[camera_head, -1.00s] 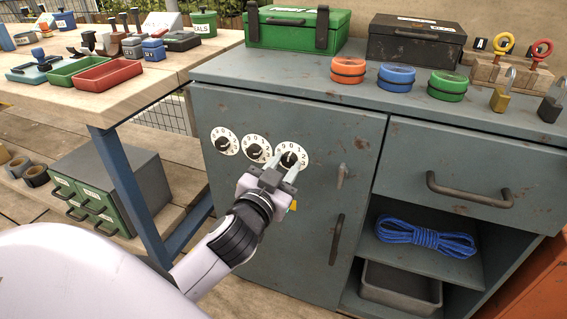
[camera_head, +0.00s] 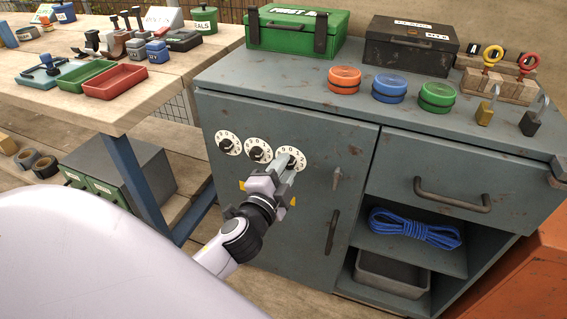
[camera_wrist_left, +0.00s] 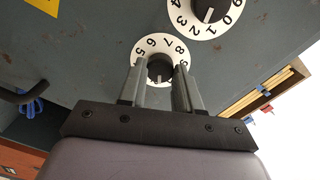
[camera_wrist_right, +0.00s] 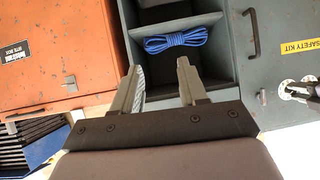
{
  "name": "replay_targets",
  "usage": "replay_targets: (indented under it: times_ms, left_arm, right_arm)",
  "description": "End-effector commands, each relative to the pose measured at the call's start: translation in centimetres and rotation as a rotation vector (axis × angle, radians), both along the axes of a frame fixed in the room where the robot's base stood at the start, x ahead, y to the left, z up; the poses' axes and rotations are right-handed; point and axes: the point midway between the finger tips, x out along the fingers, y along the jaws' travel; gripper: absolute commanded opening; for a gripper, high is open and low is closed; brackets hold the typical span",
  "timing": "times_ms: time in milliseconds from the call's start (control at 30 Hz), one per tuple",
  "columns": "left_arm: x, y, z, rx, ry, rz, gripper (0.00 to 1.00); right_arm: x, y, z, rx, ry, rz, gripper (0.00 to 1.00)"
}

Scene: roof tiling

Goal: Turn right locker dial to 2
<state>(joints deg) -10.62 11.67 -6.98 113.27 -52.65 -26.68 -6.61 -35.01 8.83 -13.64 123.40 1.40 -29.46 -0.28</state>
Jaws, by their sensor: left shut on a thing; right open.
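The grey locker door (camera_head: 300,235) carries three white number dials with black knobs in a row. The right dial (camera_head: 289,157) is partly hidden behind my left gripper (camera_head: 286,172). The middle dial (camera_head: 258,150) and the left dial (camera_head: 228,143) are clear of it. In the left wrist view, my left gripper (camera_wrist_left: 160,80) is shut on the black knob (camera_wrist_left: 160,69) of the right dial (camera_wrist_left: 146,46), one finger on each side. Its setting cannot be read surely. My right gripper (camera_wrist_right: 160,80) shows only in its wrist view, open and empty, facing the shelf.
A door handle (camera_head: 333,231) and a small latch (camera_head: 337,177) sit right of the dials. Blue rope (camera_head: 412,228) lies on the open shelf above a grey bin (camera_head: 390,272). Round tins and boxes stand on the cabinet top (camera_head: 300,90). A wooden workbench (camera_head: 130,110) is at left.

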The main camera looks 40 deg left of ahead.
Motion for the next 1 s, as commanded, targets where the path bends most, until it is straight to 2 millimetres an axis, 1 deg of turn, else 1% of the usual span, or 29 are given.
replay_targets:
  times_ms: [33,200,400,633,967,1000]
  left_arm:
    - [0.01,-0.06,0.26,0.032,0.007,-0.002,0.03]
    - [0.02,-0.07,0.18,0.129,0.029,-0.002,0.03]
    - [0.02,-0.08,0.13,0.196,0.045,-0.002,0.03]
    - [0.03,-0.08,0.08,0.226,0.052,-0.002,0.03]
    - [0.03,-0.10,0.06,0.227,0.053,-0.002,0.03]
    - [0.03,-0.10,0.06,0.227,0.053,-0.002,0.36]
  right_arm:
    - [-0.08,-0.16,0.16,-0.001,0.006,-0.004,0.43]
    - [-0.21,-0.60,-0.04,-0.003,0.018,-0.015,0.43]
    - [-0.21,-0.88,-0.01,-0.002,0.019,-0.022,0.43]
    - [-0.51,-1.00,-0.64,-0.004,0.034,-0.025,0.43]
    - [-0.54,-1.03,-0.63,-0.005,0.035,-0.025,0.43]
    - [-0.53,-1.03,-0.60,-0.005,0.035,-0.025,0.43]
